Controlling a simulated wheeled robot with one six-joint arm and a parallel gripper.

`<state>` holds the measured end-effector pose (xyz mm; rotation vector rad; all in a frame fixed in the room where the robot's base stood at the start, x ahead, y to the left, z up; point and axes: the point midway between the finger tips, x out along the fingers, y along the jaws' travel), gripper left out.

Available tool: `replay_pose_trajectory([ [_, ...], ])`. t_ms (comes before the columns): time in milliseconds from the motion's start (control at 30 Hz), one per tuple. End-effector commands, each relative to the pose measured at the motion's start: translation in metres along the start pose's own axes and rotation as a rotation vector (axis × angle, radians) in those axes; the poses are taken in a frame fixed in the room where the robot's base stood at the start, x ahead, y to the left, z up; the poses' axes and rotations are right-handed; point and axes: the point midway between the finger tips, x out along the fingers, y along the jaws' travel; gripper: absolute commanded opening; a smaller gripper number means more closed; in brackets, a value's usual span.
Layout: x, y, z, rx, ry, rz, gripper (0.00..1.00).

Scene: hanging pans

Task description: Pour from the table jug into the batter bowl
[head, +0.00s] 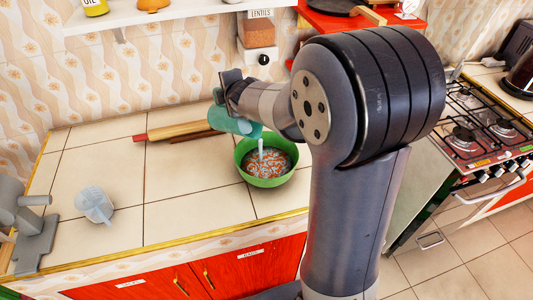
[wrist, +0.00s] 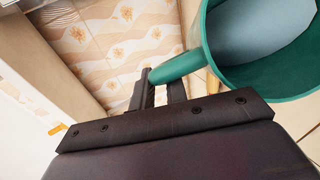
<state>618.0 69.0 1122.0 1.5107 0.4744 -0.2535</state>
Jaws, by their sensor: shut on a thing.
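The teal jug (head: 232,122) is tilted over the green batter bowl (head: 268,182), with a pale stream falling from its mouth into the bowl. The bowl stands on the tiled counter and holds a reddish mix with white in it. My gripper (head: 219,95) is shut on the jug's handle. In the wrist view my gripper (wrist: 160,90) has its fingers around the handle of the jug (wrist: 215,78), and pale liquid shows inside the jug. My arm hides the area right of the bowl in the head view.
A rolling pin (head: 175,131) lies behind and left of the bowl. A clear cup (head: 94,204) and a grey appliance (head: 35,235) stand at the left. A lentils dispenser (head: 258,38) hangs above. A gas stove (head: 475,130) is at the right. The counter's front middle is clear.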

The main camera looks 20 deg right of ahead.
Motion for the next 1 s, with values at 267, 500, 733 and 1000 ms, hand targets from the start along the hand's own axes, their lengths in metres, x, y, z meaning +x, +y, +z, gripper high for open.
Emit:
replay_pose_trajectory([
  [267, -0.0011, 0.0001, 0.0006, 0.004, 0.002, 0.012, 0.0],
  [500, -0.0019, -0.0005, 0.001, 0.006, 0.003, 0.019, 0.0],
  [733, -0.0027, -0.0011, 0.0015, 0.009, 0.005, 0.026, 0.0],
  [1000, -0.0038, -0.0013, 0.0019, 0.013, 0.006, 0.035, 0.0],
])
